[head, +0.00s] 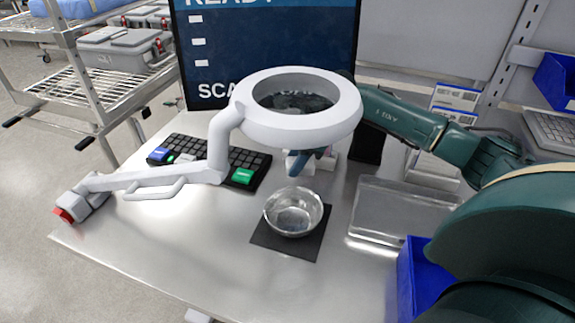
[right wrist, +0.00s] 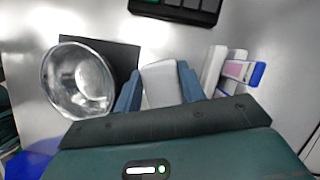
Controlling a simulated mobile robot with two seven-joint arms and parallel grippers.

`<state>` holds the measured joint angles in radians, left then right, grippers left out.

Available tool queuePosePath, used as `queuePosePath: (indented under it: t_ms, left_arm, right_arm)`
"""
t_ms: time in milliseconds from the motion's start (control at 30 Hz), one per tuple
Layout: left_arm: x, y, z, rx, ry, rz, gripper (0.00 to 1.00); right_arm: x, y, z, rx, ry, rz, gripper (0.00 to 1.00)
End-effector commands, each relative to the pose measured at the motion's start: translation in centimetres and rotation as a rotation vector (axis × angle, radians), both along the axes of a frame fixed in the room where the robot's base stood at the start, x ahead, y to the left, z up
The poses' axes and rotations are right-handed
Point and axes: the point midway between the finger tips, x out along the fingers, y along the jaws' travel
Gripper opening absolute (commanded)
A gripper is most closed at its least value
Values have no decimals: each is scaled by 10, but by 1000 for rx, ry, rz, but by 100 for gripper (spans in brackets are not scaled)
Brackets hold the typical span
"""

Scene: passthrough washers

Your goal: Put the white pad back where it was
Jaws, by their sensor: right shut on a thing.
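The white pad (right wrist: 162,84) is held between the two blue fingers of my right gripper (right wrist: 160,92) in the right wrist view. In the head view, the right gripper (head: 312,158) is partly hidden behind the magnifier lamp, just beyond the metal bowl (head: 293,211). The bowl sits on a black square mat (head: 285,243); both also show left of the gripper in the right wrist view, the bowl (right wrist: 78,80) and the mat (right wrist: 122,58). I cannot tell whether the pad touches the table. My left gripper is out of view.
The white magnifier lamp (head: 335,128) reaches over the table from the left. A keyboard (head: 245,160) lies behind its arm. A clear tray (head: 392,215) and blue bin (head: 412,275) are at right. White and blue-edged packets (right wrist: 238,72) lie beside the gripper. The front table is clear.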

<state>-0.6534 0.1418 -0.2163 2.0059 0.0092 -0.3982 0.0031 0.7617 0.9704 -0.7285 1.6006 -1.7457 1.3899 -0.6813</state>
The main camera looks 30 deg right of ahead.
Motion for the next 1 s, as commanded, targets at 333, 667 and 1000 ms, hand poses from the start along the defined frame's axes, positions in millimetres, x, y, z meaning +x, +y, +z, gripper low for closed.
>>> queuePosePath:
  t_ms: [333,667,1000]
  left_arm:
    - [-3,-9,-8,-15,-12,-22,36]
    - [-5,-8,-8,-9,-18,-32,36]
    - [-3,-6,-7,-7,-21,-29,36]
  right_arm:
    - [0,10,-35,0,1,9,19]
    - [0,10,-38,-1,1,9,42]
    - [0,10,-37,-1,1,9,62]
